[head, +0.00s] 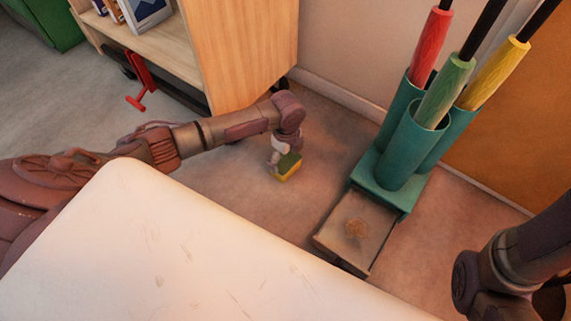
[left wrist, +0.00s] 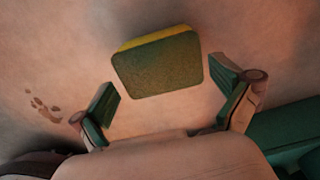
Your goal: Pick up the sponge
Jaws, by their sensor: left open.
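The sponge (head: 288,167) is a small block with a dark green face and a yellow layer. It lies on the floor between the shelf cart and the teal holder. My left gripper (head: 279,158) is at the sponge's upper left in the head view and partly covers it. In the left wrist view, the sponge (left wrist: 158,65) is ahead of the open left gripper (left wrist: 166,92), between the lines of its two fingers. Gaps show on both sides, and nothing is held. My right arm shows at the right edge of the head view, but its gripper is not visible.
A teal holder (head: 403,150) with red, green and yellow handles stands right of the sponge. A grey tray (head: 330,240) with a brown patch is in front of it. A wooden shelf cart (head: 240,50) stands behind. Brown spots (left wrist: 42,108) mark the floor.

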